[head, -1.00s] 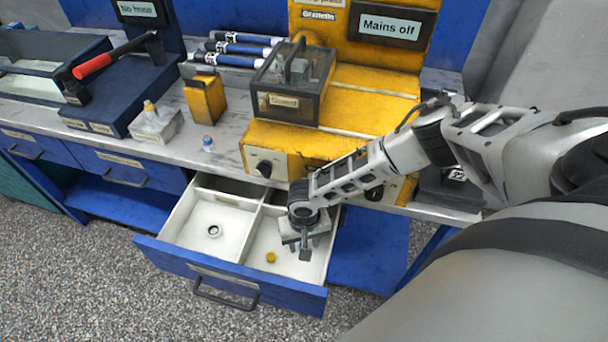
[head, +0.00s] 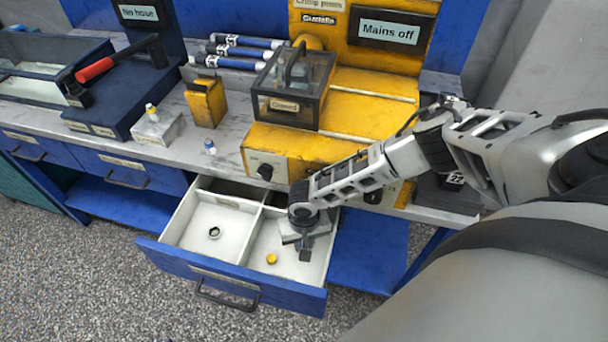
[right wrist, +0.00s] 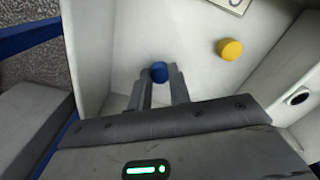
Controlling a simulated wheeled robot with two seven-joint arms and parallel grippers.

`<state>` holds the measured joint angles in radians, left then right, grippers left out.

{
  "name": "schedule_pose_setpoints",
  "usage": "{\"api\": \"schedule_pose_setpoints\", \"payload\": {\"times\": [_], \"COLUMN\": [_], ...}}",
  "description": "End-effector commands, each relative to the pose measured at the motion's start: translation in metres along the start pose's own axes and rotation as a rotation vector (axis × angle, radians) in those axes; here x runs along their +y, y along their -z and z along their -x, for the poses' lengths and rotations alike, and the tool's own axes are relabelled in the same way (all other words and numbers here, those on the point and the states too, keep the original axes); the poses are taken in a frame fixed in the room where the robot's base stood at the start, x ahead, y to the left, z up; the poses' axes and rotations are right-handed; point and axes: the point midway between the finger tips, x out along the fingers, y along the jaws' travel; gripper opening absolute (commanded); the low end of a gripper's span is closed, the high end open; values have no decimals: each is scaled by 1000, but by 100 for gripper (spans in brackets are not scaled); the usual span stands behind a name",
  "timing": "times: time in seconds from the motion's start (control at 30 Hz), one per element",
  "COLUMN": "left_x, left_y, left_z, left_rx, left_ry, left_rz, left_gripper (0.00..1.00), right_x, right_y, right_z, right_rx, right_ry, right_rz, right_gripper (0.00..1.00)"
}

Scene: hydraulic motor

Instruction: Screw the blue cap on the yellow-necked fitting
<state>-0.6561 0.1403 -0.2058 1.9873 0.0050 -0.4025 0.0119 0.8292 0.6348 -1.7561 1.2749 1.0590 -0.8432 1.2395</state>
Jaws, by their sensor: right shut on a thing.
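The blue cap (right wrist: 159,72) is between the fingertips of my right gripper (right wrist: 159,76) in the right wrist view. The gripper is shut on it, low in the right compartment of the open drawer (head: 230,279). In the head view my right gripper (head: 305,250) points down and hides the cap. The yellow-necked fitting (head: 151,111) stands upright on a grey block (head: 157,128) on the bench, left of the drawer and behind it. My left gripper is not in view.
A yellow cap (head: 271,258) lies in the same compartment, apart from my gripper. A dark ring (head: 214,233) lies in the left compartment. A small blue-topped fitting (head: 209,147) stands on the bench behind the drawer. The yellow machine (head: 340,147) stands behind my right arm.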

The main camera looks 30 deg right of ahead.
Motion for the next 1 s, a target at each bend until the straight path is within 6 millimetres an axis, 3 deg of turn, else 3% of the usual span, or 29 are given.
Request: {"api": "schedule_pose_setpoints", "payload": {"times": [0.2, 1.0], "left_x": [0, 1], "left_y": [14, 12], "left_z": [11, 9], "left_rx": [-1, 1], "left_ry": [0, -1], "left_rz": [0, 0], "left_gripper": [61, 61], "right_x": [0, 0], "right_y": [0, 0], "right_z": [16, 53], "right_rx": [-1, 1], "right_ry": [-1, -1], "right_rz": [-1, 0], "right_gripper": [0, 0]}}
